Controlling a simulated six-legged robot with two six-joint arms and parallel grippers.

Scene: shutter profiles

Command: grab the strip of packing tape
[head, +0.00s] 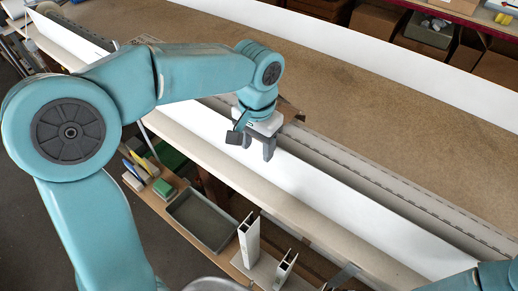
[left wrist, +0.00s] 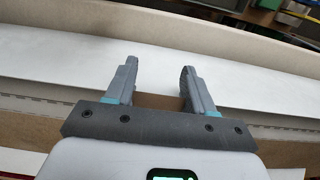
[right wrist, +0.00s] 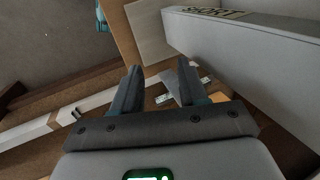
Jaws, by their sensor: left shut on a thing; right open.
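My left gripper (head: 258,150) is over the long white profile at the near edge of the bench. In the left wrist view its fingers (left wrist: 160,68) stand apart, with a brown strip (left wrist: 160,102), apparently the packing tape, between them near their base. In the head view a brown piece (head: 290,108) shows just behind this gripper; I cannot tell whether it is the same strip. My right gripper (right wrist: 160,68) is open in the right wrist view, and no tape is clear between its fingers.
A lower shelf holds a grey tray (head: 203,220), a green block (head: 164,188) and upright white profile pieces (head: 249,240). Cardboard boxes (head: 376,20) stand at the back. A board marked SHORT (right wrist: 240,30) is close to my right gripper. The brown bench top (head: 340,95) is largely clear.

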